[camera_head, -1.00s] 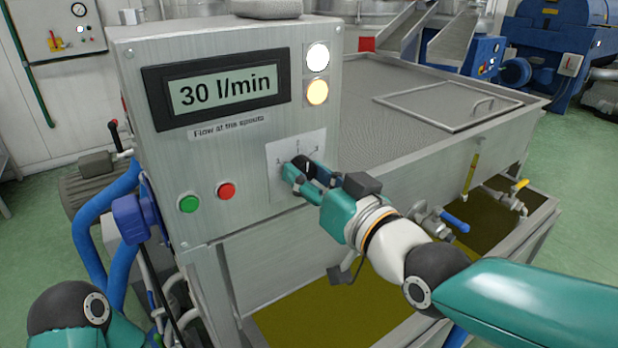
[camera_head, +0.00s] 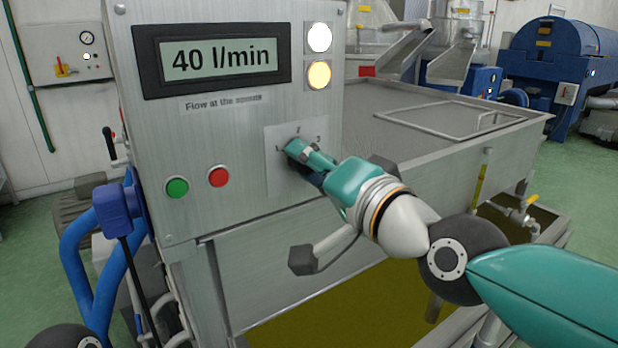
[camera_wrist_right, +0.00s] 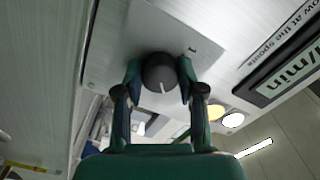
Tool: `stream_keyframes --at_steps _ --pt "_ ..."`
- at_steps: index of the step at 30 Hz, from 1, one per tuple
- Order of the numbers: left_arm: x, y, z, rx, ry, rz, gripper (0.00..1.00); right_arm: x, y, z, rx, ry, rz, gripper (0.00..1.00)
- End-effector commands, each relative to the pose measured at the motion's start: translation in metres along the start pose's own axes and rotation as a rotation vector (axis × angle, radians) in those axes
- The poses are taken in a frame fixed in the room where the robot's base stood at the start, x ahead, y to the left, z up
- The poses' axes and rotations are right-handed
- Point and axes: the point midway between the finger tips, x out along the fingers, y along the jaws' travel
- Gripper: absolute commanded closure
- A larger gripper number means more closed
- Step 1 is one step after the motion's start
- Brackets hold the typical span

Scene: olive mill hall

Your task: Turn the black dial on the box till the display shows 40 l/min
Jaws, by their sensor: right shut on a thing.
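The grey metal box (camera_head: 240,130) stands in front of me. Its display (camera_head: 220,58) reads 40 l/min; part of it shows in the right wrist view (camera_wrist_right: 288,74). The black dial (camera_wrist_right: 159,73) sits on the box's front plate between the two fingers of my right gripper (camera_wrist_right: 160,80), which is shut on it. A white pointer line shows on the dial's face. In the head view the right gripper (camera_head: 299,153) covers most of the dial. My left gripper is not in view; only a bit of my left arm shows at the bottom left.
A green button (camera_head: 177,187) and a red button (camera_head: 218,176) sit left of the dial. A white lamp (camera_head: 319,38) and an amber lamp (camera_head: 318,75) are beside the display. A steel tank (camera_head: 420,150) extends to the right. Blue hoses (camera_head: 85,260) run at the left.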

Motion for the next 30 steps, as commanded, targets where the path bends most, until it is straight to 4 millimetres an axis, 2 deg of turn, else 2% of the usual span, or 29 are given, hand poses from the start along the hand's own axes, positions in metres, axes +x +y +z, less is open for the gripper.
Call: stream_keyframes --at_steps 6,12,27,28,30 --pt "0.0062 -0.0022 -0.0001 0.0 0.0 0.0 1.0 0.0002 0.0024 0.0 0.136 0.001 0.003 0.96" --pt "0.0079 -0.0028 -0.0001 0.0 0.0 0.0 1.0 0.0002 0.0025 0.0 0.201 0.0 0.005 0.96" --pt "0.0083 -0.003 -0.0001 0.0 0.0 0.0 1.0 0.0002 0.0031 0.0 0.226 0.0 0.007 0.96" --pt "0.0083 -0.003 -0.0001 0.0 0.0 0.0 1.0 0.0002 0.0031 -0.0001 0.226 0.0 0.007 0.6" --pt "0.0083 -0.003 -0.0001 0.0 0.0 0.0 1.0 0.0002 0.003 0.0 0.225 0.0 0.006 0.48"
